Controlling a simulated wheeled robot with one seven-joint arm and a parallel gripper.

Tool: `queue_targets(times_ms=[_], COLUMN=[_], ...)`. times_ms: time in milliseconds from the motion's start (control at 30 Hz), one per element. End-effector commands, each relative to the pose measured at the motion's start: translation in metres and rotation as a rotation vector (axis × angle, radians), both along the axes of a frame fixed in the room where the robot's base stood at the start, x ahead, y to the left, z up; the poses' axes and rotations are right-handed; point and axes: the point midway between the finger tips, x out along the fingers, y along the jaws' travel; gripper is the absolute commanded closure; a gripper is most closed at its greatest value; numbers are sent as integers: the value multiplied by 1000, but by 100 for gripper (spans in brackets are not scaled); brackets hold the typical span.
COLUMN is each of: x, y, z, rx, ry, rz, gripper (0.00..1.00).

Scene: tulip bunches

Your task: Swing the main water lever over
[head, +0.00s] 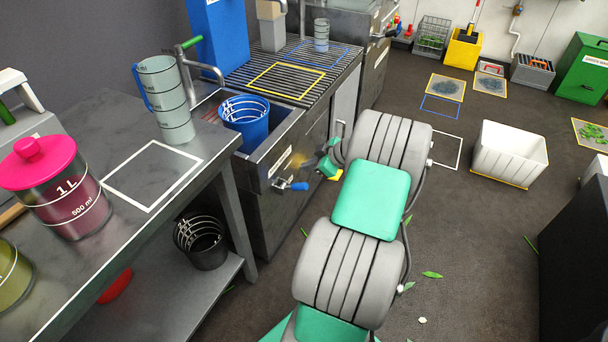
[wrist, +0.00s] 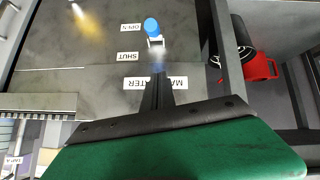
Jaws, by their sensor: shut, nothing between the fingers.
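The main water lever has a blue grip (head: 299,186) and sits on the front of the grey metal sink unit. In the wrist view its blue grip (wrist: 151,26) shows beside the OPEN label (wrist: 131,27), with the SHUT label (wrist: 128,56) lower in the picture. The MAIN WATER label (wrist: 155,83) is partly covered by my fingers. My gripper (wrist: 158,78) is shut and empty, in front of the panel, with a gap in the picture between its tips and the blue grip. In the head view my gripper (head: 326,163) is right of and above the lever, partly hidden by my arm.
A blue bucket (head: 246,121) stands in the sink. Left of it is a grey bench (head: 120,140) with a measuring jug (head: 166,100) and a pink-lidded jar (head: 60,190). A black bucket (head: 203,245) is on the lower shelf. A white bin (head: 508,155) stands on the floor right.

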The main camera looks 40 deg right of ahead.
Motion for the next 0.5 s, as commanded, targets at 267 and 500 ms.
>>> queue_targets(times_ms=[267, 500], x=[43, 41], y=[14, 5], z=[-48, -80], rx=[3, 3], ry=[3, 3], rz=[3, -3], gripper=[100, 100])
